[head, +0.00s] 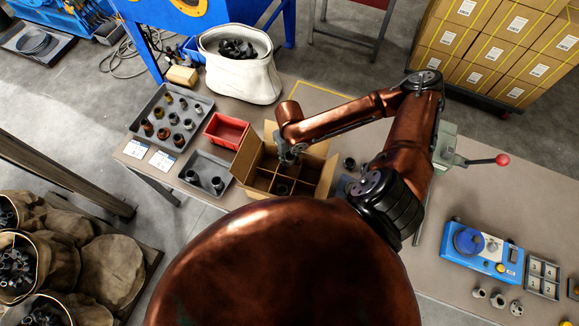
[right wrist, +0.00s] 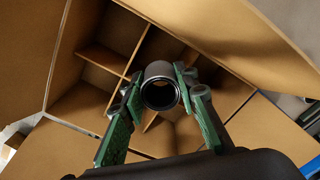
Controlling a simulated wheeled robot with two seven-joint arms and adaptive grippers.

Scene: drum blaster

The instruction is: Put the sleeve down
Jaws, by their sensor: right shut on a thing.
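My right gripper (head: 289,157) is over the open cardboard carton (head: 249,160), which is split by dividers into compartments. In the right wrist view its green fingers (right wrist: 160,92) are shut on a dark grey sleeve (right wrist: 160,68), one finger on each side. The sleeve's round open end faces the camera. The carton's dividers (right wrist: 103,58) show behind it; I cannot tell whether the sleeve touches its compartment floor. My left gripper is not in view.
A small grey tray (head: 205,166) with dark sleeves, a red bin (head: 228,130) and a larger tray of sleeves (head: 160,104) stand left of the carton. Another dark part (head: 349,163) stands to its right. The carton's raised flaps surround the opening.

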